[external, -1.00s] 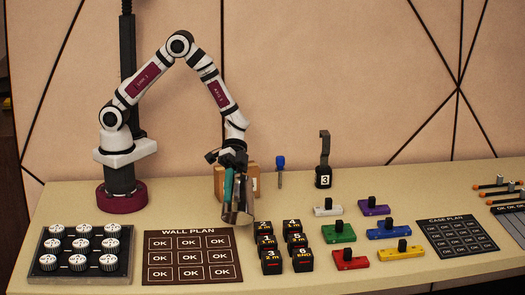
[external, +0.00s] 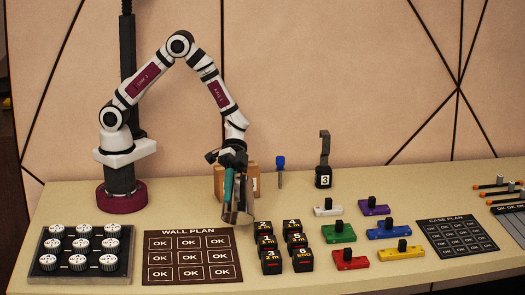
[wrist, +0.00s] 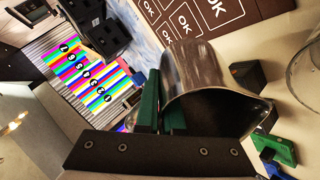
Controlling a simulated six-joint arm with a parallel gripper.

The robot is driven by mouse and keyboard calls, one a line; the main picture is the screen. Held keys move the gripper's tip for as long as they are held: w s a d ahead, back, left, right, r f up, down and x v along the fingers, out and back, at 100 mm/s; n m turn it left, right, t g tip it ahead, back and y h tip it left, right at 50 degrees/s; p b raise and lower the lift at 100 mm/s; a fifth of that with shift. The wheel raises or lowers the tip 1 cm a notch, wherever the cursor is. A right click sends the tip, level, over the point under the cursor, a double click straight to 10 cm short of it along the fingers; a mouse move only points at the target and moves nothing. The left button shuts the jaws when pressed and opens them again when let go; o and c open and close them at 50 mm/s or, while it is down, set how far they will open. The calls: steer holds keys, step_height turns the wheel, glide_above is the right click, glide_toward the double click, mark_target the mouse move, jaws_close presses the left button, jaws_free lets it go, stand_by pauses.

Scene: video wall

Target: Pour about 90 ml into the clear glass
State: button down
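My gripper (external: 230,188) is above the table, just to the right of the wall plan card. It is shut on a metal jug (external: 242,206), which hangs tilted at the fingers. In the wrist view, the green fingers (wrist: 160,108) close at the side of the jug (wrist: 205,75), and its dark open mouth faces the camera. I cannot tell how much is in the jug, and no stream shows. A clear, rounded rim at the right edge of the wrist view looks like the glass (wrist: 303,68), mostly cut off. I cannot make out the glass in the external view.
Several black numbered blocks (external: 271,262) stand close to the right of the jug. The wall plan card (external: 190,257) lies to the left, beside a tray of white knobs (external: 39,270). A cardboard box (external: 254,183) is behind the gripper. Coloured blocks (external: 338,233) stand farther right.

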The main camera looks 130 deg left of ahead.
mark_target(229, 211)
stand_by(0.4)
steer(key=shift+w+d+r+g+y, duration=0.2)
steer(key=shift+g+y, duration=0.15)
steer(key=shift+y, duration=0.2)
steer(key=shift+w+d+r+g+y, duration=0.15)
steer(key=shift+g+y, duration=0.2)
steer(key=shift+y, duration=0.2)
steer(key=g+y, duration=0.1)
steer(key=w+d+f+g+y, duration=0.1)
steer(key=d+y, duration=0.1)
steer(key=shift+w+d+f+g+y, duration=0.2)
steer(key=shift+w+f+g+y, duration=0.1)
steer(key=shift+f+g+y, duration=0.1)
steer(key=shift+w+d+f+y, duration=0.15)
steer(key=shift+y, duration=0.25)
steer(key=shift+w+d+g+y, duration=0.2)
steer(key=shift+d+g+y, duration=0.05)
steer(key=shift+g+y, duration=0.65)
